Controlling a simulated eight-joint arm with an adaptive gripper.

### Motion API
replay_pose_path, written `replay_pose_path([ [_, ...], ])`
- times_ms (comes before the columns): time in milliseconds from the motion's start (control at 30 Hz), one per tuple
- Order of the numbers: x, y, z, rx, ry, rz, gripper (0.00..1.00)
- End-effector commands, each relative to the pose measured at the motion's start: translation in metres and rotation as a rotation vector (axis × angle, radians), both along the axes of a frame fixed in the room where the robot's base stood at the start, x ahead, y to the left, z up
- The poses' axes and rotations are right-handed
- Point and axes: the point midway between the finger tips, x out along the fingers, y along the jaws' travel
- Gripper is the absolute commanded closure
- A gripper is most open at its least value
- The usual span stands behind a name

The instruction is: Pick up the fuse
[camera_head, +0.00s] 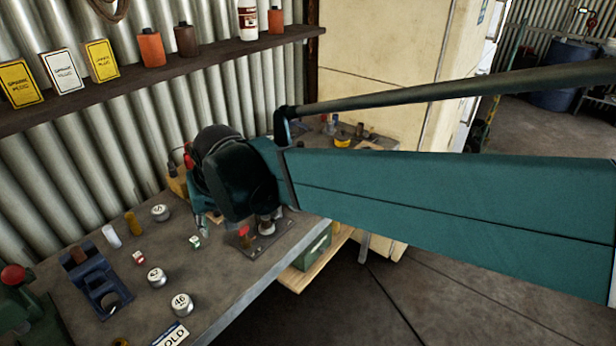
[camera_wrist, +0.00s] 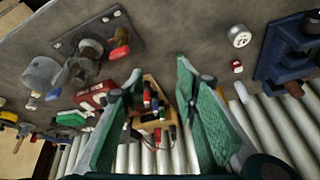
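I cannot pick out the fuse with certainty. In the wrist view, a small wooden holder (camera_wrist: 166,92) with several red, green and dark small cylinders shows between my fingers, at the back of the bench by the corrugated wall. My gripper (camera_wrist: 158,76) is open, its two green-padded fingers spread wide with nothing held between them. In the head view my dark wrist hides most of the gripper and part of the bench. A white cylinder (camera_head: 111,236) and a yellow cylinder (camera_head: 133,223) stand on the bench left of my wrist.
The grey bench (camera_head: 215,290) carries several numbered tins, one marked 46 (camera_head: 182,304), and a blue tool (camera_head: 97,280). A metal plate with a red-topped part (camera_head: 244,235) lies by my wrist. A shelf (camera_head: 160,75) with boxes and bottles runs above.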

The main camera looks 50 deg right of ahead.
Motion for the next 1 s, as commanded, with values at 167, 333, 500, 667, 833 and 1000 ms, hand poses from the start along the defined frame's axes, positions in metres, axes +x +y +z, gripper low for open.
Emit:
replay_pose_path([
  [167,0.016,-0.031,0.012,0.025,0.032,-0.087,0.70],
  [333,0.029,-0.059,0.017,0.050,0.062,-0.168,0.70],
  [500,0.040,-0.090,0.020,0.075,0.091,-0.251,0.70],
  [667,0.050,-0.120,0.021,0.099,0.119,-0.328,0.70],
  [833,0.057,-0.153,0.020,0.125,0.147,-0.412,0.70],
  [1000,0.062,-0.187,0.017,0.149,0.174,-0.494,0.70],
])
